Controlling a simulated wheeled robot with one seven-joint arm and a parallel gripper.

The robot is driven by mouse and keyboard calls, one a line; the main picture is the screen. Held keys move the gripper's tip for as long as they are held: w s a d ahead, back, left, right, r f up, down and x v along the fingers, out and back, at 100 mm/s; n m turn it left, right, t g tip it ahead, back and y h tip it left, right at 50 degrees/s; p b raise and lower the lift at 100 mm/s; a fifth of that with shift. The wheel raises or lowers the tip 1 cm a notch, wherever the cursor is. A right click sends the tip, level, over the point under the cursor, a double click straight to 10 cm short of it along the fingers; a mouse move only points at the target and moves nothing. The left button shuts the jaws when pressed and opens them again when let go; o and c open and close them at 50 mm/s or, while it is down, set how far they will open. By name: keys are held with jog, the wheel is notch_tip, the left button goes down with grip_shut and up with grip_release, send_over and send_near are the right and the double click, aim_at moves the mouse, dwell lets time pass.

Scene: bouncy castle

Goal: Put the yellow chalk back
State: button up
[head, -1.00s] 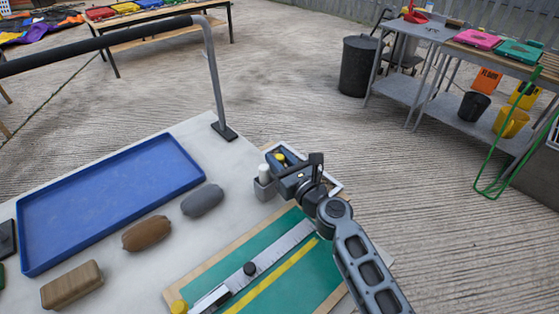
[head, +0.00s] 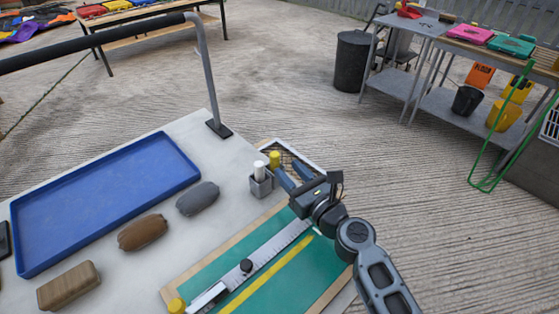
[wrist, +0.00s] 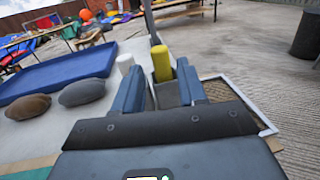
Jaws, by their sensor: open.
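The yellow chalk (head: 275,159) stands upright in a small grey holder (head: 261,188), beside a white chalk (head: 259,170). In the wrist view the yellow chalk (wrist: 161,63) shows in the gap between my fingertips, ahead of them and apart from them as far as I can see. My gripper (head: 288,168) is open and empty, just right of the holder. The holder's lower part is partly hidden by my fingers in the wrist view.
A framed mesh tray (head: 297,156) lies behind my gripper. A green board (head: 318,265) with a ruler (head: 270,250) and a yellow strip lies in front. A blue tray (head: 105,205) and several rounded blocks (head: 198,198) are to the left.

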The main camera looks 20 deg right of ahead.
jog(key=s, duration=0.4)
jog(key=shift+s+d, duration=0.35)
jog(key=shift+s, duration=0.05)
